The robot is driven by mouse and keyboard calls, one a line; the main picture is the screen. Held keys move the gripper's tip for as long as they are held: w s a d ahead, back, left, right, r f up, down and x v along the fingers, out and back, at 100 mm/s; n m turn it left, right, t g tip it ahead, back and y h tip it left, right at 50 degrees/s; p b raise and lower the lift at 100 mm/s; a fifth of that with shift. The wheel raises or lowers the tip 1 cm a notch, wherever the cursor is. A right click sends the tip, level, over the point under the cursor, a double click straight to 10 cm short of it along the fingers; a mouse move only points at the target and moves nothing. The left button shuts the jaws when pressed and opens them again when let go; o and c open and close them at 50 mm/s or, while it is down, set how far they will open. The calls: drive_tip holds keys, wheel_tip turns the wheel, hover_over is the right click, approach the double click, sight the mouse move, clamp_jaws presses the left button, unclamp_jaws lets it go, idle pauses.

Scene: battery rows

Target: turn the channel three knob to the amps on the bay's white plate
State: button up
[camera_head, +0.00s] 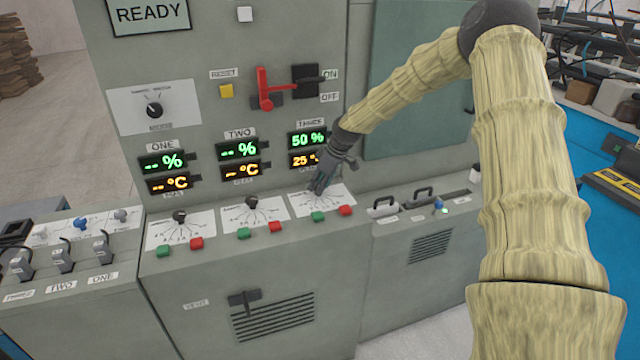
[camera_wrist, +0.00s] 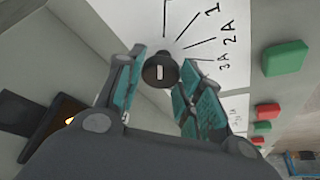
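The channel three knob (camera_wrist: 160,71) is round and black with a white mark, in the wrist view. It stands on a white dial plate (camera_wrist: 232,15) with radiating lines; "1", "2A" and "3A" are readable. My gripper (camera_wrist: 160,65) is open, its teal-padded fingers on either side of the knob with a narrow gap showing. In the head view my gripper (camera_head: 318,188) reaches down to the third dial plate (camera_head: 338,199) and hides its knob. The channel three display (camera_head: 308,140) reads 50 % above an amber 25, partly covered. I cannot tell which plate is the bay's.
Knobs for channels one (camera_head: 179,216) and two (camera_head: 252,201) stand to the left. Green (camera_head: 318,216) and red (camera_head: 346,210) buttons sit just below the third dial. A red lever (camera_head: 265,90) is above. A white selector plate (camera_head: 185,92) is at upper left.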

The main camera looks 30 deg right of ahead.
drive_tip(key=shift+c, duration=1.1)
drive_tip(key=shift+r, duration=0.1)
drive_tip(key=m+h, duration=0.1)
drive_tip(key=m, duration=0.1)
drive_tip(key=m+p, duration=0.1)
drive_tip(key=m, duration=0.1)
drive_tip(key=shift+a+m+t+h, duration=0.15)
drive_tip(key=shift+m+t+h, duration=0.15)
drive_tip(key=shift+h, duration=0.1)
drive_tip(key=m+h+p, duration=0.1)
drive_tip(key=m, duration=0.2)
drive_tip(key=shift+m, duration=0.3)
drive_tip(key=shift+a+m+h+p, duration=0.1)
drive_tip(key=shift+m+h+p, duration=0.25)
drive_tip(key=shift+m+h, duration=0.85)
drive_tip(key=shift+m+y, duration=0.3)
drive_tip(key=shift+m, duration=0.4)
drive_tip(key=o, duration=1)
